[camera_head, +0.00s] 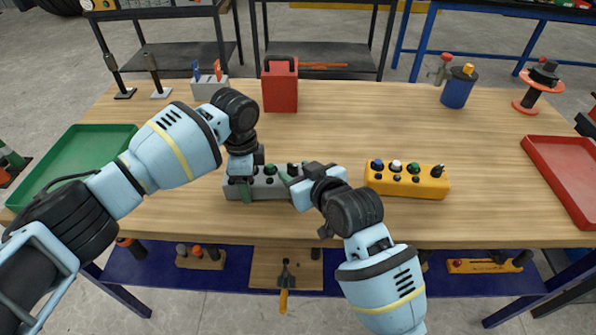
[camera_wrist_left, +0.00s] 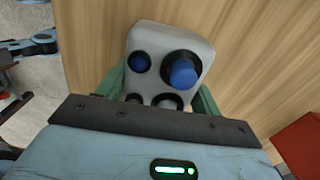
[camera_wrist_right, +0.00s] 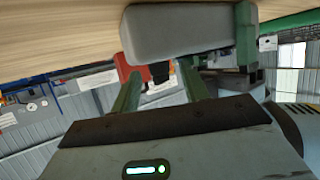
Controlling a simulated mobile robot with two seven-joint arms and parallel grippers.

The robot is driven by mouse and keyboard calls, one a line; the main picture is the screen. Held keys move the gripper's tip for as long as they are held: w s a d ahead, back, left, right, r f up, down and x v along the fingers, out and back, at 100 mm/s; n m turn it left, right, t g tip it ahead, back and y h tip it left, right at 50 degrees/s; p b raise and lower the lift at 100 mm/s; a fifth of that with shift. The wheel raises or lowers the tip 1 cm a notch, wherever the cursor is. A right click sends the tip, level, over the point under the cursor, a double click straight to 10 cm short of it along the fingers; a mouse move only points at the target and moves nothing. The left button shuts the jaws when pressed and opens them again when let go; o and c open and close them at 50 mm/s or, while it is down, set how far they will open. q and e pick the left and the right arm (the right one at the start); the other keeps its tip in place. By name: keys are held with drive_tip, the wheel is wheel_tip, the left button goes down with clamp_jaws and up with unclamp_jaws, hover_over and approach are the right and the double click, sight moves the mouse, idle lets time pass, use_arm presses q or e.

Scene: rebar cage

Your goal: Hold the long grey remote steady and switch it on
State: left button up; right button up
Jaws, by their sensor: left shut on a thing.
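The long grey remote (camera_head: 268,188) lies on the wooden table in the head view, with knobs along its top. My left gripper (camera_head: 244,186) is shut across its left part. In the left wrist view the remote (camera_wrist_left: 196,42) sits between green fingers, with a large blue knob and a smaller blue one showing. My right gripper (camera_head: 292,190) is at the remote's right end. In the right wrist view its green fingers (camera_wrist_right: 162,88) stand apart, with a black knob (camera_wrist_right: 160,72) of the remote (camera_wrist_right: 175,30) showing between them. Contact with that knob cannot be told.
A yellow remote (camera_head: 406,183) lies to the right. A red box (camera_head: 280,86) stands behind, with a blue cylinder (camera_head: 458,88) at the back right. A green tray (camera_head: 80,160) is at left and a red tray (camera_head: 568,178) at right. The table middle behind the remotes is clear.

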drive_tip(key=v, duration=1.2)
drive_tip(key=shift+d+f, duration=0.1)
use_arm(q)
drive_tip(key=o, duration=1.3)
drive_tip(key=shift+o, duration=0.2)
drive_tip(key=shift+r, duration=0.1)
wheel_tip(320, 180, up, 12)
